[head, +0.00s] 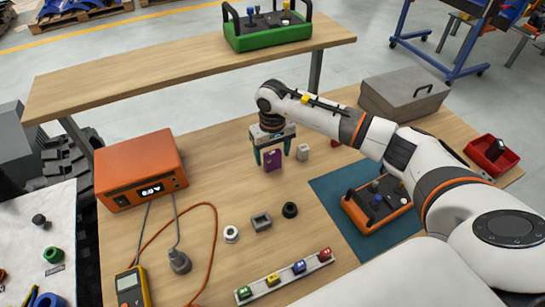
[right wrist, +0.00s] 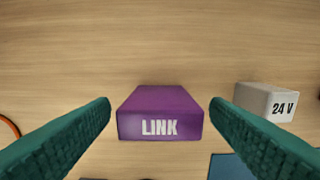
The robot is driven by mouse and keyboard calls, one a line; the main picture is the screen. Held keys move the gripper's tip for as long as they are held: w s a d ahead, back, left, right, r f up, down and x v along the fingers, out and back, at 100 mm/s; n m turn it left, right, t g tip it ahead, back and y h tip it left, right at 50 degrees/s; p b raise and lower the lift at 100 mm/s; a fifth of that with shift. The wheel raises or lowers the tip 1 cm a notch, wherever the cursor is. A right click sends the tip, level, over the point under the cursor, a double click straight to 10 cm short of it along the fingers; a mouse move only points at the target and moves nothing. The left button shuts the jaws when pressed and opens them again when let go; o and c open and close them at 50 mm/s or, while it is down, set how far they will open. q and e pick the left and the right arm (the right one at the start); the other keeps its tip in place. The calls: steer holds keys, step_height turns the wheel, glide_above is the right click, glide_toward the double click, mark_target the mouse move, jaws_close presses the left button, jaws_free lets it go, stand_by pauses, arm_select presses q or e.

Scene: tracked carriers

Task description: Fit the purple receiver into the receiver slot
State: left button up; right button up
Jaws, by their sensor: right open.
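The purple receiver (head: 273,162), a small block, stands on the wooden table; in the right wrist view the receiver (right wrist: 160,113) shows white "LINK" lettering. My right gripper (head: 273,154) is open above it, with a teal finger on either side and a visible gap to each in the wrist view. An orange carrier (head: 362,226) with a dark top and black handle lies on a blue mat; my arm passes close to its right side. I cannot make out which opening is the receiver slot. My left gripper is not in view.
A grey 24 V block (right wrist: 266,101) stands just right of the receiver. A red bin (head: 492,154) and grey case (head: 404,96) are at right.

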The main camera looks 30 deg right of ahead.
steer(key=shift+f, duration=0.5)
steer(key=shift+c, duration=0.2)
steer(key=c, duration=1.1)
